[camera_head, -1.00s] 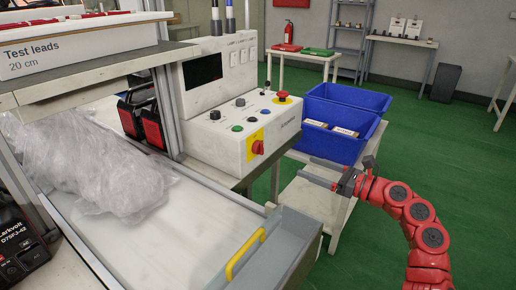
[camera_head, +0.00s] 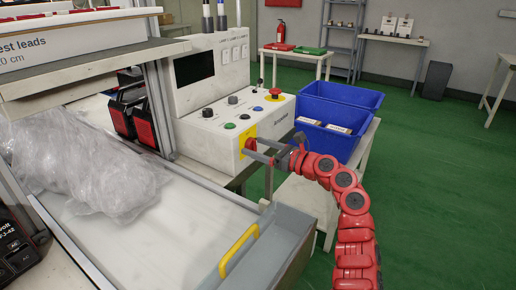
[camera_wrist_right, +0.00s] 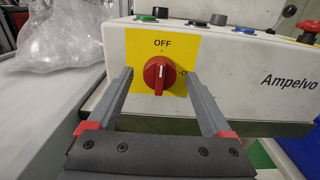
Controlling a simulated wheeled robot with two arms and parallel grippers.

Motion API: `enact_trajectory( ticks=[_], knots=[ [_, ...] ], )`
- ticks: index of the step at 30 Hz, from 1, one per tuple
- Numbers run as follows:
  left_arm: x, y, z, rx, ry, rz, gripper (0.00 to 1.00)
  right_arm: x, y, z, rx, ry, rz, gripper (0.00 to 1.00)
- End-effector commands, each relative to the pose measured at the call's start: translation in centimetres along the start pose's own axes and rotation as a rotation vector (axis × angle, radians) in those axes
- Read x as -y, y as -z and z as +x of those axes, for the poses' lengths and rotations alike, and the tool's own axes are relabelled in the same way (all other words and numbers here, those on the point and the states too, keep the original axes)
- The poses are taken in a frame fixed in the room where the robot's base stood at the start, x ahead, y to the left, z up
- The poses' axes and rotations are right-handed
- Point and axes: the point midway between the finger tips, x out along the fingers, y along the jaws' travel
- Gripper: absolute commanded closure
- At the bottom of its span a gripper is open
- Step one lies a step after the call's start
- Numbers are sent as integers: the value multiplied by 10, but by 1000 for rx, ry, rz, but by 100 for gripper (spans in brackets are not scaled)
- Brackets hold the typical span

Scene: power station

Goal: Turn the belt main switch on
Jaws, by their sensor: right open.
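The belt main switch is a red rotary knob (camera_wrist_right: 159,75) on a yellow plate (camera_wrist_right: 183,50) on the front of the white control box (camera_wrist_right: 240,65). In the right wrist view its white mark points up to OFF. The yellow plate also shows in the head view (camera_head: 243,139). My right gripper (camera_wrist_right: 166,72) is open, its two grey fingers pointing at the box on either side of the knob; I cannot tell whether they touch it. In the head view the right gripper (camera_head: 260,150) reaches the knob from the right. My left gripper is not in view.
Blue bins (camera_head: 325,127) with small boxes stand on a cart just right of the box and behind my right arm. A conveyor (camera_head: 185,225) with a plastic-wrapped bundle (camera_head: 80,165) and a yellow handle (camera_head: 239,250) lies at left. Green floor is free at right.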

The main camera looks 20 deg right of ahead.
Motion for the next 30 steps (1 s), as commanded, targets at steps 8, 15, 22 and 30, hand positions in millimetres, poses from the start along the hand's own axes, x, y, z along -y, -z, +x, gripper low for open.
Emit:
enact_trajectory(
  ticks=[8, 15, 22, 30],
  knots=[
    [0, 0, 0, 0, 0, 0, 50, 0, 0, 0, 0, 0, 0, 38],
    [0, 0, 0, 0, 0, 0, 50, 0, 0, 0, 1, 0, 0, 81],
    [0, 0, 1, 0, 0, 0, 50, 0, -1, 0, 1, -1, 2, 100],
    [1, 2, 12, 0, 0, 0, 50, 0, -3, 0, -1, -1, 73, 100]
  ],
)
